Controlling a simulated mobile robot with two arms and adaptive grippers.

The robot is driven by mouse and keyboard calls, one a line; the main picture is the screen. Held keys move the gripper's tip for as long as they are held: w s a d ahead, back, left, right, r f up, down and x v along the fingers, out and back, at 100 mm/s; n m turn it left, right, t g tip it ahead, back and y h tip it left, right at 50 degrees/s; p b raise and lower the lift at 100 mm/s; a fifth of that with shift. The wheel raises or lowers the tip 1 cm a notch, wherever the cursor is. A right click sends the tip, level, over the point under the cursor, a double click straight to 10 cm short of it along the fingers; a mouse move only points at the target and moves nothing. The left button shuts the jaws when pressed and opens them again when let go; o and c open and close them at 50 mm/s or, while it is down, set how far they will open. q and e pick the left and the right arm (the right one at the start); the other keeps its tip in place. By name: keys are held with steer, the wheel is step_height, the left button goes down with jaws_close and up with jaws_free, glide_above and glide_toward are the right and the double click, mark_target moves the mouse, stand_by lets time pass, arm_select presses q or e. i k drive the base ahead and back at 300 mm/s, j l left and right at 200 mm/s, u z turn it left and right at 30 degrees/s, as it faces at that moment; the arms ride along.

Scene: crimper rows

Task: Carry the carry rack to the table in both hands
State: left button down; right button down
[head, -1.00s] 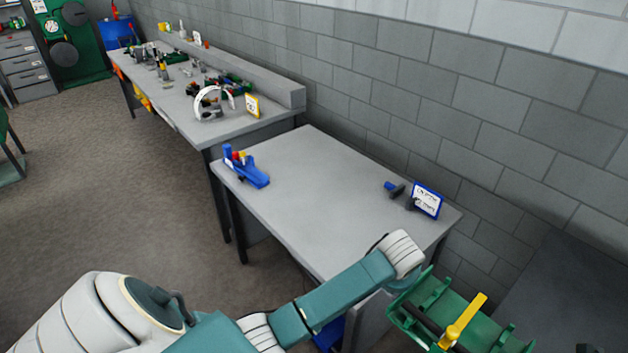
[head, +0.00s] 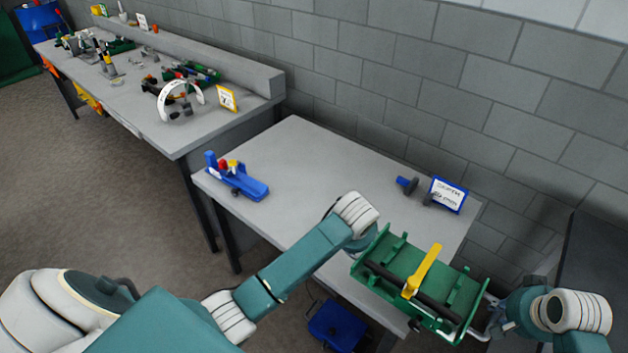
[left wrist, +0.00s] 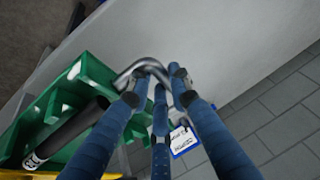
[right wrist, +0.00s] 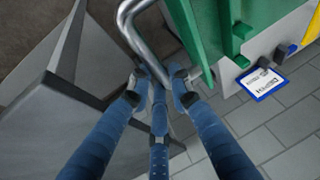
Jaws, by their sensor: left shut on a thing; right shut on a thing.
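The carry rack (head: 398,262) is a green open tray with a metal bar handle at each end. My right gripper (head: 495,325) is shut on the right handle (right wrist: 136,28). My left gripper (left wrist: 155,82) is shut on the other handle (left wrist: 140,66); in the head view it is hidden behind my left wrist. The rack also shows in the right wrist view (right wrist: 205,30).
On the table stand a blue holder (head: 240,182) at the left and a blue-framed sign (head: 448,194) with a blue and dark tool (head: 408,185) at the right. The table's middle is clear. A blue bin (head: 337,325) is below. A cluttered bench (head: 150,125) stands back left.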

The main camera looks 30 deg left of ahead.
mark_target(379, 216)
steer(key=i+j, duration=0.15)
steer(key=j, duration=0.2)
steer(key=i+j, duration=0.1)
steer(key=j, duration=0.25)
steer(key=i+j, duration=0.15)
steer(key=j, duration=0.2)
steer(key=i, duration=0.4)
